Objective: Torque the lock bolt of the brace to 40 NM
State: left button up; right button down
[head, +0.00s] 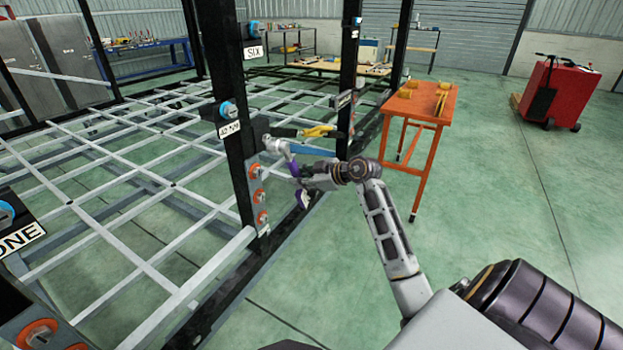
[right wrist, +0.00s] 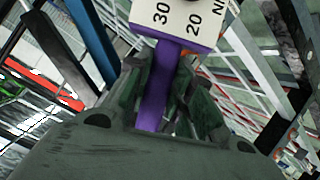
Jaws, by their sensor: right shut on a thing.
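My right gripper (head: 297,172) is shut on the purple handle of a torque tool, which also shows between the fingers in the right wrist view (right wrist: 155,95). The tool has a white dial block (right wrist: 172,18) marked 30, 20 and NM. In the head view its pale head (head: 275,146) is close to a black upright post (head: 238,160); I cannot tell if they touch. A blue lock bolt (head: 228,109) sits on this post, above a white label (head: 229,130) that is hard to read. Orange round fittings (head: 258,196) are lower down. My left gripper is not in view.
Other posts carry blue bolts and labels, SIX (head: 254,51) and ONE (head: 22,238). A grey bar frame (head: 130,200) fills the left. A blue bar (head: 312,150) and a yellow-handled tool (head: 318,131) are near my gripper.

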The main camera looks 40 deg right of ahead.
jog(key=w+d+f+m+t+h, duration=0.1)
jog(key=d+f, duration=0.1)
jog(key=d, duration=0.3)
jog(key=shift+w+d+f+m+t+h, duration=0.2)
jog(key=shift+d+f+m+t+h, duration=0.1)
jog(key=shift+m+t, duration=0.1)
pick_arm(q)
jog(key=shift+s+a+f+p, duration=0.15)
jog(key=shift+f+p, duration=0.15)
jog(key=shift+p, duration=0.15)
